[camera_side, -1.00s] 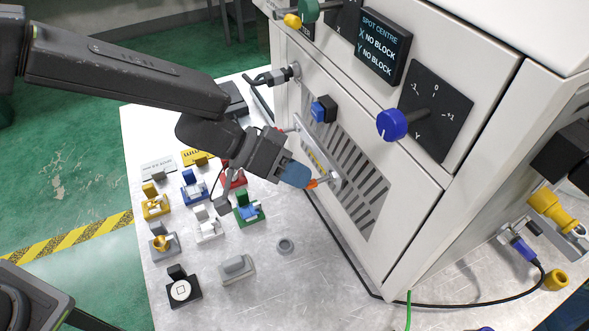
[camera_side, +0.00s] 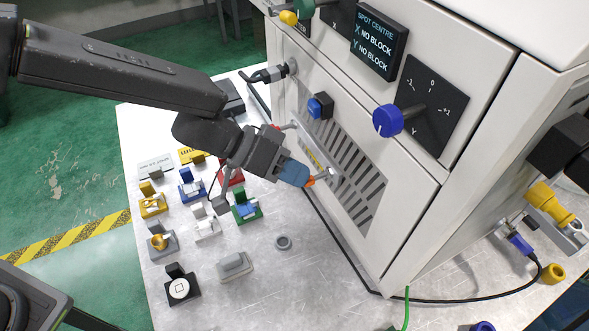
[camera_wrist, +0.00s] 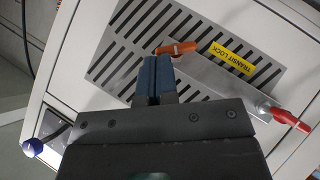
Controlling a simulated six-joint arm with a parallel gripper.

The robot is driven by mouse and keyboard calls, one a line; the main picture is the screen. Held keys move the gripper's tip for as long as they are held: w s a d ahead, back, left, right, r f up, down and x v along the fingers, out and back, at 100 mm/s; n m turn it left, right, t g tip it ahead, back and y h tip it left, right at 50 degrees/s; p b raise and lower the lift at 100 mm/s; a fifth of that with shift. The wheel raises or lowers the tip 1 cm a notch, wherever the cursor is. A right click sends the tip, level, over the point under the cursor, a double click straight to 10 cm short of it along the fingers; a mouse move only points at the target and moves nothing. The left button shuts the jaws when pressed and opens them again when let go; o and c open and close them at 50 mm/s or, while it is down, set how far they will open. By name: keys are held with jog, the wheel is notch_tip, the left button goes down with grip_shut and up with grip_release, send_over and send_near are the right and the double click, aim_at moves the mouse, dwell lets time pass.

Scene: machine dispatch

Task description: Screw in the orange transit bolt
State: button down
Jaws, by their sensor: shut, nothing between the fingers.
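The orange transit bolt (camera_wrist: 177,48) has a wing-shaped head and sits at one end of the metal transit lock bar (camera_wrist: 215,75) on the cabinet's vented panel. In the side view only a bit of its orange head (camera_side: 309,182) shows beside my fingertips. My gripper (camera_wrist: 154,62) has blue fingers that are shut with nothing between them. The fingertips are close to the orange head; I cannot tell whether they touch it. A red bolt head (camera_wrist: 290,118) sits at the bar's other end.
Several small coloured fixtures stand on the bench (camera_side: 325,290) left of the cabinet, with a grey ring (camera_side: 283,242) near them. A blue knob (camera_side: 388,120) and a blue button (camera_side: 320,106) stick out of the cabinet front. A black cable runs along its base.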

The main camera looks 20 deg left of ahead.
jog(key=shift+r, duration=0.2)
jog(key=a+r, duration=0.9)
jog(key=a, duration=0.1)
jog(key=shift+w+d+f, duration=0.1)
jog(key=shift+d+f, duration=4.6)
jog(key=shift+d, duration=0.2)
